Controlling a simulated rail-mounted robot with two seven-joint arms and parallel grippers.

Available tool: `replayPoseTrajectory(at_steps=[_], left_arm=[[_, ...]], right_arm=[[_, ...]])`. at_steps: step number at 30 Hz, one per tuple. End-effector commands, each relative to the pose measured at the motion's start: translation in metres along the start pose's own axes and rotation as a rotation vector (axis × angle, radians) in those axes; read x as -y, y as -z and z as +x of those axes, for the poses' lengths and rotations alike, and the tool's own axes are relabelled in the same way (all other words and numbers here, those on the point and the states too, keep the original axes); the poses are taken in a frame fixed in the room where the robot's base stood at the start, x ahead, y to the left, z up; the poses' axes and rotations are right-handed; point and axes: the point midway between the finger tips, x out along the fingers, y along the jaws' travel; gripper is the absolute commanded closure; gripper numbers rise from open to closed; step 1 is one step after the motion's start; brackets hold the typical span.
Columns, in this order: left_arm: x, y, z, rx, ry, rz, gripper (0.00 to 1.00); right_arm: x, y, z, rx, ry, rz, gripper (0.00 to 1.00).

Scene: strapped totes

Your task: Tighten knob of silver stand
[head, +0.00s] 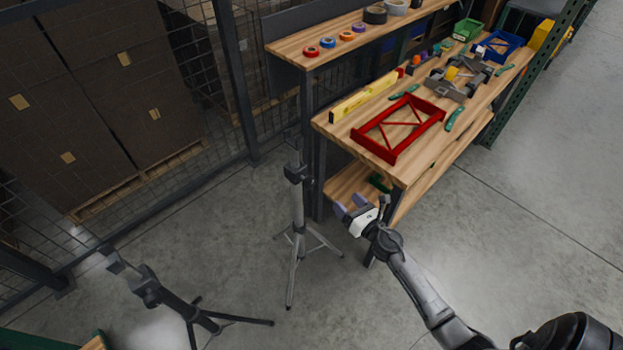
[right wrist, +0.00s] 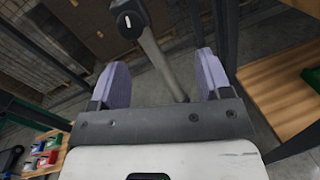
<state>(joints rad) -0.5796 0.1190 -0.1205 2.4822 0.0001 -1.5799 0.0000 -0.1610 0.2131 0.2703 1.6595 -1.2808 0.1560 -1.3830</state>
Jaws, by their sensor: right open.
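The silver stand (head: 298,216) stands upright on its spread legs on the concrete floor, left of the workbench. A dark collar (head: 297,173) sits near the top of its tube; the knob is too small to tell apart there. My right gripper (head: 351,205) is open and empty, to the right of the stand and lower than the collar in the picture. In the right wrist view, a dark round part with a white mark (right wrist: 128,21), seemingly the knob, lies beyond the purple fingertips. The silver tube (right wrist: 163,66) shows between the fingers, apart from them. My left gripper is out of view.
A black stand (head: 189,310) is at the lower left. The workbench (head: 408,174) holds a red frame (head: 397,127) and tools, close to my right gripper. A mesh fence (head: 215,170) runs behind the stand.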

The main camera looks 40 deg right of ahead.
Motion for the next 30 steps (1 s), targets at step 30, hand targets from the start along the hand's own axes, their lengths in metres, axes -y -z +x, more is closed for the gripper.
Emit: replayPoseTrajectory(at_steps=[30], left_arm=[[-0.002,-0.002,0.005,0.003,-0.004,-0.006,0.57]], right_arm=[[-0.041,0.008,0.102,0.0,-0.154,-0.366,0.29]])
